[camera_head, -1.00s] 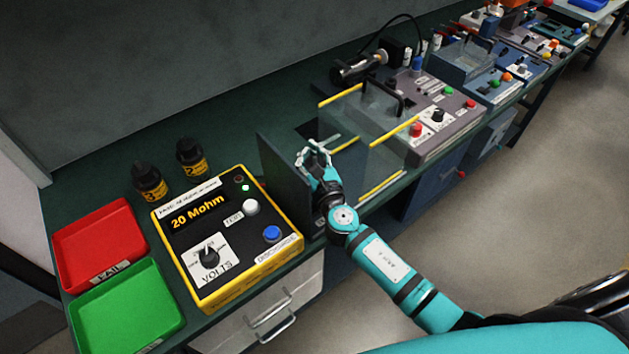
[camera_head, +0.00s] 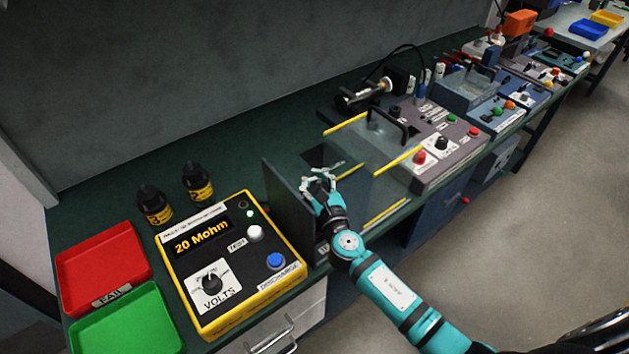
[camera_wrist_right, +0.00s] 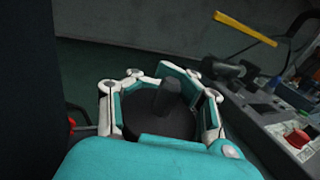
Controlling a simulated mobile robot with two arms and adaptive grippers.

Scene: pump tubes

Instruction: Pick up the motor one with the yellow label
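My right gripper (camera_head: 318,184) is inside the clear-walled bay with yellow edges, beside its dark left panel. In the right wrist view, its fingers (camera_wrist_right: 160,90) stand around a dark round body with a stub on top (camera_wrist_right: 160,115), which looks like a motor. Its label is hidden, and I cannot tell whether the fingers press on it. Two black motors with yellow labels stand upright on the green bench: one marked 3 (camera_head: 155,206) and one marked 2 (camera_head: 198,183). No label marked 1 is readable. My left gripper is out of view.
The yellow-edged tester (camera_head: 231,262), reading 20 Mohm, stands left of the bay. A red FAIL tray (camera_head: 102,268) and a green tray (camera_head: 128,325) lie further left. A grey control panel (camera_head: 445,140) and other stations continue right along the bench.

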